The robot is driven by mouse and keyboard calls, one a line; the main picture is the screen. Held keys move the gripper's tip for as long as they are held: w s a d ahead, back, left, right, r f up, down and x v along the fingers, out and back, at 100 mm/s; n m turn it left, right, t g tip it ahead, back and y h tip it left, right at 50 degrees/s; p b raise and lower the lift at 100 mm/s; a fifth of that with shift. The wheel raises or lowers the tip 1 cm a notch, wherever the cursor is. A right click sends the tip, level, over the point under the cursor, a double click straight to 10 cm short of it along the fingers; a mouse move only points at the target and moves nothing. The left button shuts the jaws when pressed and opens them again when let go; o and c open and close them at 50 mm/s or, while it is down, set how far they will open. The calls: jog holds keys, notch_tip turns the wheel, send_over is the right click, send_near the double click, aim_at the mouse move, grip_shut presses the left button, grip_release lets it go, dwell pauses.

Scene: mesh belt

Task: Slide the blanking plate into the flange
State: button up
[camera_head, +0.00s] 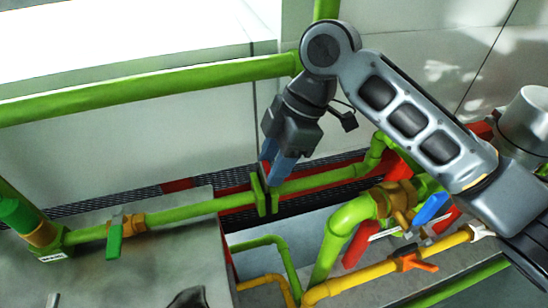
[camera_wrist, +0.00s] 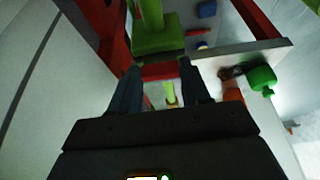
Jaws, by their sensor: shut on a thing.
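My gripper (camera_head: 270,168) points down at the green flange (camera_head: 258,194), with its blue-grey fingers at the top of the flange. The flange is a pair of upright green plates with a narrow dark gap between them, in the green pipe run.
A green pipe (camera_head: 150,88) runs across above, left of my arm. A green-handled valve (camera_head: 115,236) is on the pipe at left. Yellow pipe with an orange handle (camera_head: 415,263) and thicker green pipes crowd the lower right. A pale wall stands behind.

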jog(key=o, duration=1.2)
jog(key=v, duration=0.7)
jog(key=shift+d+r+b, duration=0.15)
jog(key=shift+r+b, duration=0.15)
jog(key=shift+r, duration=0.1)
